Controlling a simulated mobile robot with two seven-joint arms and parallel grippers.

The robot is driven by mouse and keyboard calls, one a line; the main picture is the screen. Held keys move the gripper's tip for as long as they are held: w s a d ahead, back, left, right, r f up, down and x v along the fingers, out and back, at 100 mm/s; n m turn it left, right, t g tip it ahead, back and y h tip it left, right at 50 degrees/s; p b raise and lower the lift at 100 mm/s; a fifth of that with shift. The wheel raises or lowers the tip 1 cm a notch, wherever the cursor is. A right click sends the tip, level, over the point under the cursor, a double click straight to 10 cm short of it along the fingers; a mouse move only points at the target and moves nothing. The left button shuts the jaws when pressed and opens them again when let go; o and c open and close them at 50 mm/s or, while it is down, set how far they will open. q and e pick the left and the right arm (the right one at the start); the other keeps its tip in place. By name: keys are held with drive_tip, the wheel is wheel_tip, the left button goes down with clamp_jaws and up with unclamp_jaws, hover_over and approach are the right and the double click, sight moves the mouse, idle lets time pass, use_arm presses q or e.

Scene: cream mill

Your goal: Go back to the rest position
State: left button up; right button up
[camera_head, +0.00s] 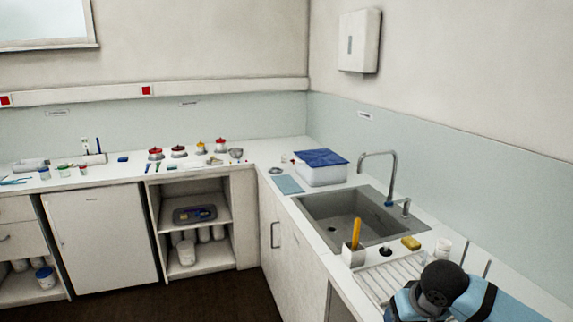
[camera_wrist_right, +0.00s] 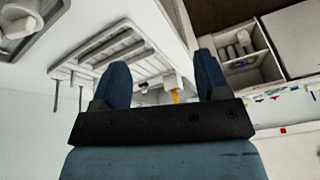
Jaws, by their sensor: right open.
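My right gripper (camera_wrist_right: 163,82) shows in the right wrist view with its two blue fingers spread wide apart and nothing between them. In the head view my right arm (camera_head: 440,290) is at the lower right, over the front end of the sink counter by the drying rack; its fingers cannot be made out there. My left gripper is in neither view.
The ribbed drying rack (camera_head: 392,278) lies close to my right arm, with a white holder with a yellow-handled tool (camera_head: 355,232) and a yellow sponge (camera_head: 411,243) nearby. The sink (camera_head: 340,222), tall faucet (camera_head: 392,170) and blue-lidded box (camera_head: 320,170) stand farther back. The floor (camera_head: 225,297) is clear.

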drive_tip(key=s+a+f+n+t+y+p, duration=0.2)
drive_tip(key=s+a+f+t+y, duration=0.15)
drive_tip(key=s+a+f, duration=0.6)
drive_tip(key=s+d+f+t+p, duration=0.1)
drive_tip(key=s+d+f+t, duration=0.1)
drive_tip(key=s+f, duration=0.2)
drive_tip(key=s+d+f+t+h+p, duration=0.1)
drive_tip(key=s+f, duration=0.4)
drive_tip(key=s, duration=0.5)
drive_tip(key=shift+s+d+f+n+t+p, duration=0.2)
drive_tip(key=shift+s+d+n+t+p, duration=0.2)
drive_tip(key=shift+d, duration=0.45)
drive_tip(key=shift+w, duration=0.15)
drive_tip(key=shift+c, duration=0.4)
